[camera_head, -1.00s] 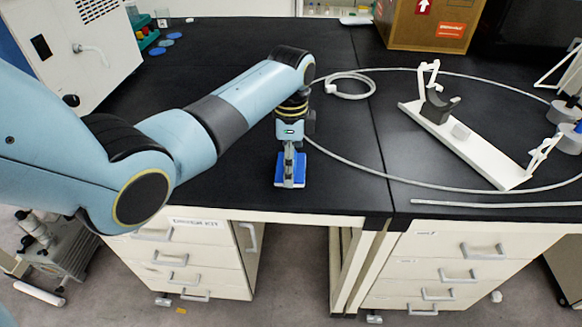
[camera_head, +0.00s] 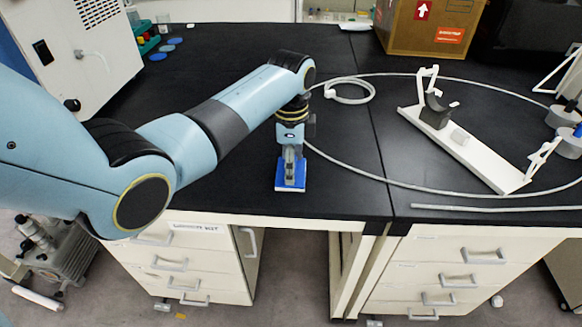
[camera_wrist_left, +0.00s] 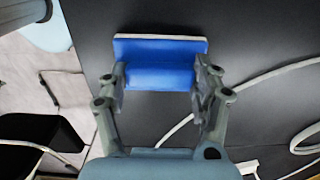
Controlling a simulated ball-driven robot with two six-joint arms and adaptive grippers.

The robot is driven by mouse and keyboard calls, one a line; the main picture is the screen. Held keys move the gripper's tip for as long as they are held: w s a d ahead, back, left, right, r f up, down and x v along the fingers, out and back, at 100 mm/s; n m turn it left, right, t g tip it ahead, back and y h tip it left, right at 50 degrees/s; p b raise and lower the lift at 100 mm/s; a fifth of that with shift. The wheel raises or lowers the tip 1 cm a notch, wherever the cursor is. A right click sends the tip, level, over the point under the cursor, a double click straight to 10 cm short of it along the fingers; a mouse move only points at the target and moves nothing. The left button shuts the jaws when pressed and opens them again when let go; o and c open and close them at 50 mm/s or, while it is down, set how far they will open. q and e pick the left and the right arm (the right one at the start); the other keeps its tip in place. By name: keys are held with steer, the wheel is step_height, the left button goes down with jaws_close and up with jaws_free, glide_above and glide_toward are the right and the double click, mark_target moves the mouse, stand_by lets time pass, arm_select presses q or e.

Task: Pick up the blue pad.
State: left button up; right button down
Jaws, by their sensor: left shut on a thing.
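The blue pad (camera_head: 283,187) is near the front edge of the black bench, below my left gripper (camera_head: 290,182). In the left wrist view the blue pad (camera_wrist_left: 160,50) has a raised blue middle part and a pale edge along its far side. The two fingers of my left gripper (camera_wrist_left: 160,80) are on either side of that raised part and shut on it. In the head view the gripper points straight down and hides part of the pad. I cannot tell whether the pad is clear of the bench. My right gripper is not in view.
A grey hose (camera_head: 400,185) loops over the bench right of the gripper. A white stand with a dark cradle (camera_head: 465,150) lies inside the loop. A cardboard box (camera_head: 430,25) stands at the back. Bench left of the pad is clear.

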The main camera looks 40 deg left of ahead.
arm_select(q)
steer(key=shift+s+f, duration=0.1)
steer(key=shift+s, duration=0.15)
steer(key=shift+r, duration=0.25)
steer(key=r, duration=0.2)
steer(key=d+r, duration=0.1)
steer(key=r, duration=0.1)
steer(key=shift+p, duration=0.3)
steer(key=s+d+r, duration=0.3)
steer(key=d+r, duration=0.3)
steer(key=d, duration=0.4)
steer(key=shift+s+r, duration=0.2)
steer(key=shift+r, duration=0.05)
